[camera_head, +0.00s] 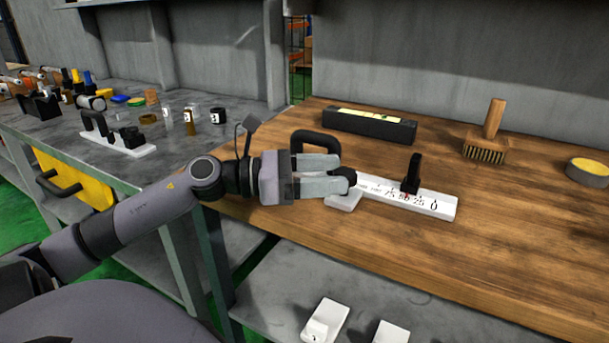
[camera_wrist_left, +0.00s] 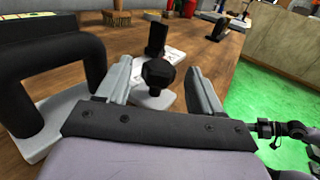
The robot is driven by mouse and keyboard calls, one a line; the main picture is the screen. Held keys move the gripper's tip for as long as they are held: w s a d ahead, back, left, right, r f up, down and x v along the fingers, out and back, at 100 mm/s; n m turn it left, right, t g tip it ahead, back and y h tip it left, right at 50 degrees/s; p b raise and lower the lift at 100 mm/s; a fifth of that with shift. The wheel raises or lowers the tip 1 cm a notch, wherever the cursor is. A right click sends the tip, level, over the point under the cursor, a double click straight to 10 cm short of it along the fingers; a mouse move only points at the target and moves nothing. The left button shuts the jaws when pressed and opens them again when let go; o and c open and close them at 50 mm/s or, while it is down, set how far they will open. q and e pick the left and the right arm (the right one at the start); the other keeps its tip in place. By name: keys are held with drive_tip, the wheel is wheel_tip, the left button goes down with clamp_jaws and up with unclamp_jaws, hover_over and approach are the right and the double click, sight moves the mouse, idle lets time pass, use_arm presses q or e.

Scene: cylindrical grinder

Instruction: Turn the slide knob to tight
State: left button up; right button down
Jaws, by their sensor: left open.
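The slide is a white bar (camera_head: 440,206) with printed numbers, lying on the wooden bench. A black upright slider (camera_head: 412,174) stands on it; the left wrist view shows it behind the knob (camera_wrist_left: 156,38). A faceted black knob (camera_wrist_left: 158,74) sits at the near end of the slide, beside my fingertips in the head view (camera_head: 349,175). My left gripper (camera_head: 340,172) is open, level with the bench, its two fingers on either side of the knob with gaps in the left wrist view (camera_wrist_left: 160,82). The right gripper is not in view.
A black loop handle (camera_head: 316,137) on a white base rises close to my left gripper. A long black case (camera_head: 369,126), a wooden brush (camera_head: 487,146) and a round tin (camera_head: 588,171) stand farther back. A grey bench (camera_head: 60,152) with several tools is left. The bench's right front is clear.

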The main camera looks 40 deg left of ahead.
sight(334, 174)
use_arm(q)
drive_tip(key=shift+v, duration=2)
drive_tip(key=shift+s, duration=0.1)
